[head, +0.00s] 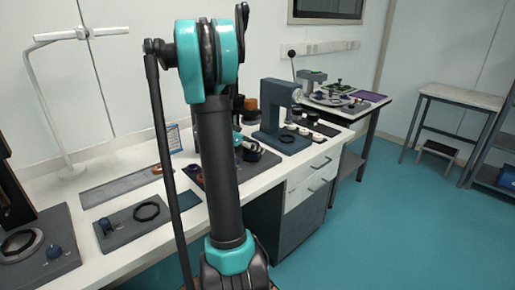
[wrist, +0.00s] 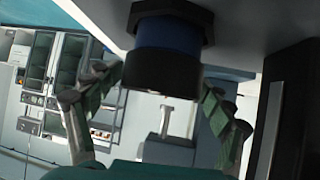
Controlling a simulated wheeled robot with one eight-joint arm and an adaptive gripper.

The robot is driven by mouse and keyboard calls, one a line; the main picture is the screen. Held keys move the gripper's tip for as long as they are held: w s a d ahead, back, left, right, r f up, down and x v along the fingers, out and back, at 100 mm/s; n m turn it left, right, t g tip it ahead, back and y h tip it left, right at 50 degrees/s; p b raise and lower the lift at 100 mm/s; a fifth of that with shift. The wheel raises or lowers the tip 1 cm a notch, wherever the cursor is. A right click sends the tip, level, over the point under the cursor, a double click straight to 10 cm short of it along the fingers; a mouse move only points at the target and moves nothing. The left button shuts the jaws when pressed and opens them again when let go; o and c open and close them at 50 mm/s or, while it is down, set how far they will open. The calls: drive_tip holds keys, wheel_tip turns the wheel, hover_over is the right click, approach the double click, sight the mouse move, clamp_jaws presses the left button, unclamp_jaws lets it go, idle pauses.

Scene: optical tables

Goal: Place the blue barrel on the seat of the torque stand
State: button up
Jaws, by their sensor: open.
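In the wrist view the blue barrel (wrist: 168,38) shows as a blue band with a dark end, against a dark, faceted collar (wrist: 170,12). This collar looks like a seat, but I cannot be sure that it is the torque stand's. My gripper (wrist: 162,88) is open, with one green-padded finger on each side of the barrel's dark end. Gaps show between the fingers and the barrel. In the head view my arm covers the middle of the bench, and I cannot make out my gripper or the barrel there.
A dark upright (wrist: 288,110) stands close at the right of the wrist view. In the head view, a dark plate with a hexagonal ring (head: 147,211) lies on the white bench. A blue-grey machine (head: 270,118) stands farther back.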

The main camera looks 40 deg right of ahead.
drive_tip(key=s+v, duration=0.1)
drive_tip(key=v, duration=0.9)
drive_tip(key=shift+w, duration=0.5)
drive_tip(key=shift+r, duration=0.1)
